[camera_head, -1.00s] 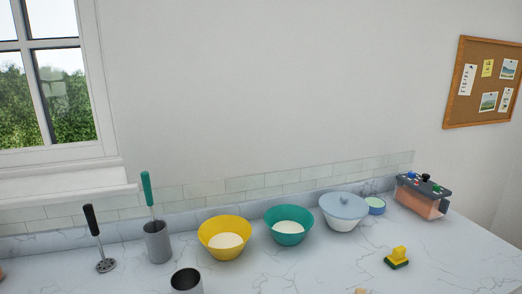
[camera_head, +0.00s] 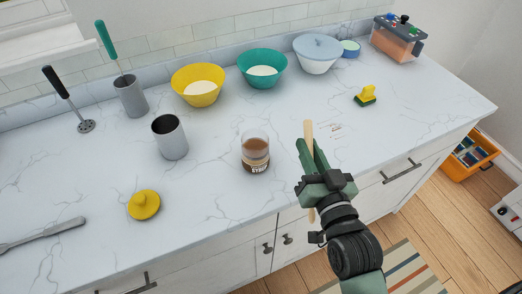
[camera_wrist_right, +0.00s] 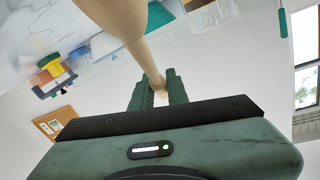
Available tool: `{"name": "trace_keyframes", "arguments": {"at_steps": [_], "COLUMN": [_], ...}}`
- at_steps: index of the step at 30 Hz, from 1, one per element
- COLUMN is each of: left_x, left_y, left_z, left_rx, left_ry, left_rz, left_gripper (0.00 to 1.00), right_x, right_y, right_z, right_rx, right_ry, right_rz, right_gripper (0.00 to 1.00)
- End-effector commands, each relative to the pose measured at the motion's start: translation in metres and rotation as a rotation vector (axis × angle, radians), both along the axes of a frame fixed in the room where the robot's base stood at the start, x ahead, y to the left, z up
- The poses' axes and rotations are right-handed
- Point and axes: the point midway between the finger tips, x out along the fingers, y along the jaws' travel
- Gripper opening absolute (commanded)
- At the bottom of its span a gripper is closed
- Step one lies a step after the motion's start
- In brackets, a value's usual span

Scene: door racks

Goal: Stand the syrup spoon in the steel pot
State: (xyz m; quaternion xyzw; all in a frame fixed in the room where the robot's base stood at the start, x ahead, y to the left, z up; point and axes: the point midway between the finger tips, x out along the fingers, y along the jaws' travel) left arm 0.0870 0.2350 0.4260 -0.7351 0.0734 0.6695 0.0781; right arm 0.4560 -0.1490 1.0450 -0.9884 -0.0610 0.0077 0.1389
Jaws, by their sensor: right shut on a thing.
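My right gripper (camera_head: 312,160) is shut on a pale wooden spoon (camera_head: 308,130), held near the counter's front edge. The spoon sticks out past the fingers, and a short end shows below the gripper. In the right wrist view the spoon (camera_wrist_right: 150,50) runs between the green fingers (camera_wrist_right: 158,92). An empty grey steel pot (camera_head: 170,138) stands upright left of the gripper. A second steel pot (camera_head: 131,98) behind it holds a green-handled tool (camera_head: 107,42). My left gripper is not in view.
A glass jar (camera_head: 255,152) with brown contents stands between pot and gripper. The front-middle counter is clear.

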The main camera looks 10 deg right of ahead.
Motion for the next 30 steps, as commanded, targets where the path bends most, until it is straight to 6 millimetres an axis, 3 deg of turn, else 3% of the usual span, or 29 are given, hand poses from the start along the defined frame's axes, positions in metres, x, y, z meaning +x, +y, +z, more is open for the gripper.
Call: {"name": "trace_keyframes", "arguments": {"at_steps": [1, 6, 15, 24, 30], "left_x": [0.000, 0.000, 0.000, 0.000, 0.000], "left_y": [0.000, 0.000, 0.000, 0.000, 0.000], "left_z": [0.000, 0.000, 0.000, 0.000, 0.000], "left_rx": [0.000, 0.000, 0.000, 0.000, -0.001], "left_ry": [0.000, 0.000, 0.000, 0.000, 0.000], "left_rz": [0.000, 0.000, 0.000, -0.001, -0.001], "left_gripper": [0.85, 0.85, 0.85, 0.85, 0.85], "right_x": [0.017, 0.062, 0.124, 0.155, 0.159], "right_y": [0.010, 0.042, 0.099, 0.142, 0.152], "right_z": [0.012, 0.042, 0.117, 0.198, 0.223], "right_rx": [-0.001, -0.003, -0.006, -0.003, -0.001], "right_ry": [-0.013, -0.011, -0.008, -0.004, 0.001], "right_rz": [0.031, 0.137, 0.329, 0.472, 0.506], "right_gripper": [0.00, 0.00, 0.00, 0.00, 0.00]}}
